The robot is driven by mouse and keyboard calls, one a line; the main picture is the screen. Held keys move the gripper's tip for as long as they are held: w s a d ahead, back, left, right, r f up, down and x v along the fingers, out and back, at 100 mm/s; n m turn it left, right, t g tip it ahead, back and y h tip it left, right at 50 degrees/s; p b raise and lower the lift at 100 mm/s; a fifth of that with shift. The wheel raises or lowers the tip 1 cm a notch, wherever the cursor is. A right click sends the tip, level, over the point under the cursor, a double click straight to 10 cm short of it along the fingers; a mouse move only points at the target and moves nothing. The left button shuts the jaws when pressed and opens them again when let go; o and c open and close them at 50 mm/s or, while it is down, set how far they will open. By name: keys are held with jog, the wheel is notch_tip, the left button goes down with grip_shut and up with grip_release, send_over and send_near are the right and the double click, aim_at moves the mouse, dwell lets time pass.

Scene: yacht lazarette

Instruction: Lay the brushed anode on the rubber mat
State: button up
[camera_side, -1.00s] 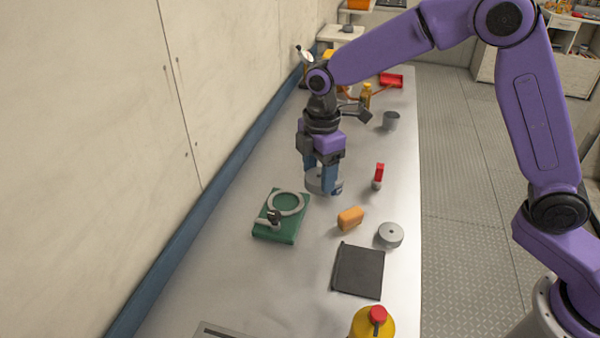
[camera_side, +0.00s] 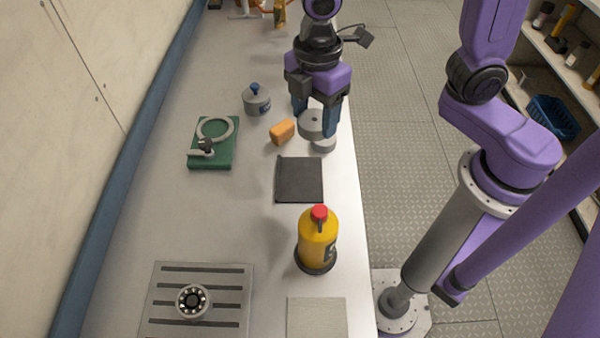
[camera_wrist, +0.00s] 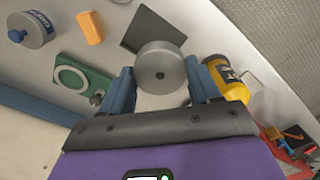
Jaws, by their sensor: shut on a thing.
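My gripper (camera_side: 318,127) is shut on a grey round anode (camera_side: 312,123), a thick disc with a small centre hole. In the wrist view the anode (camera_wrist: 160,68) sits between the two blue fingers. The gripper holds it above the bench near its right edge. A second grey disc (camera_side: 323,145) is on the bench below, partly hidden by the held one. The dark square rubber mat (camera_side: 299,181) lies flat and bare, nearer the side camera than the gripper. In the wrist view the mat (camera_wrist: 152,31) shows just beyond the anode.
An orange block (camera_side: 282,131) is left of the gripper. A grey pot with a blue knob (camera_side: 257,103) and a green plate with a ring (camera_side: 226,155) are further left. A slotted plate (camera_side: 160,300) and pale square (camera_side: 317,318) lie nearest.

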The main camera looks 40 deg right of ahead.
jog(key=s+d+f, duration=0.1)
jog(key=s+d, duration=0.5)
jog(key=s, duration=0.4)
send_over(301, 178)
notch_tip(301, 178, down, 10)
jog(key=shift+s+d, duration=0.1)
jog(key=shift+s, duration=0.05)
jog(key=shift+f, duration=1.75)
jog(key=o, duration=1.4)
jog(key=shift+f, duration=0.15)
